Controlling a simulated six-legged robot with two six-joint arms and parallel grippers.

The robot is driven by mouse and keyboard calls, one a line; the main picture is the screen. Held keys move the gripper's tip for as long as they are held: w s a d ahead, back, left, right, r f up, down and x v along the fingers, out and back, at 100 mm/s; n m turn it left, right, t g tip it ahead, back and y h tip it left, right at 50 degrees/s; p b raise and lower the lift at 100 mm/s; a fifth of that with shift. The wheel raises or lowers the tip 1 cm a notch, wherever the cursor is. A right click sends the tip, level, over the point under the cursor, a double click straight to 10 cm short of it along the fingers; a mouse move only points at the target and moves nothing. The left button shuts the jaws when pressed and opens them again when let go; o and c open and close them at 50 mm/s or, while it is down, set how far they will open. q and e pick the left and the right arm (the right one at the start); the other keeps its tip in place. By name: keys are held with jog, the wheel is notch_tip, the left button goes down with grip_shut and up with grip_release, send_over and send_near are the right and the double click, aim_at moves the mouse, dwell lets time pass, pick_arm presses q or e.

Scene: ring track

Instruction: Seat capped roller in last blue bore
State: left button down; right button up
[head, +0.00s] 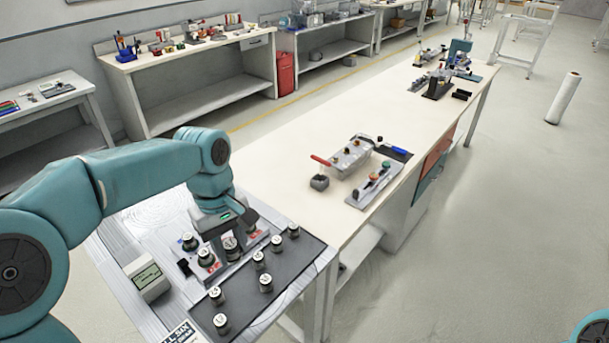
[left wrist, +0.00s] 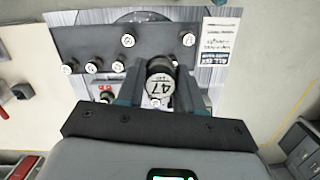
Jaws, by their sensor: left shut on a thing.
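My left gripper (head: 233,252) is shut on a dark roller with a pale cap (head: 231,242), over the front left end of the long bench. In the left wrist view, the held roller's cap (left wrist: 161,84) reads 47 and sits between the two fingers (left wrist: 161,90). Below it is a grey fixture (head: 212,272) with red and blue labels. Two capped rollers, one (head: 190,241) and another (head: 206,257), stand at the fixture's left part. The bores under the held roller are hidden by the gripper. My right gripper is not in view.
Several capped rollers (head: 266,283) stand on a dark mat (head: 243,302) right of the fixture. A small display box (head: 148,279) and a printed card (head: 184,334) lie nearby.

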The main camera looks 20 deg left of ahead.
pick_arm(q)
jog(key=shift+d, duration=0.25)
jog(key=w+d+f+m+y, duration=0.1)
jog(key=w+d+f+m, duration=0.2)
jog(key=d+f+m, duration=0.4)
notch_tip(320, 180, down, 4)
jog(key=m, duration=0.4)
jog(key=shift+g, duration=0.3)
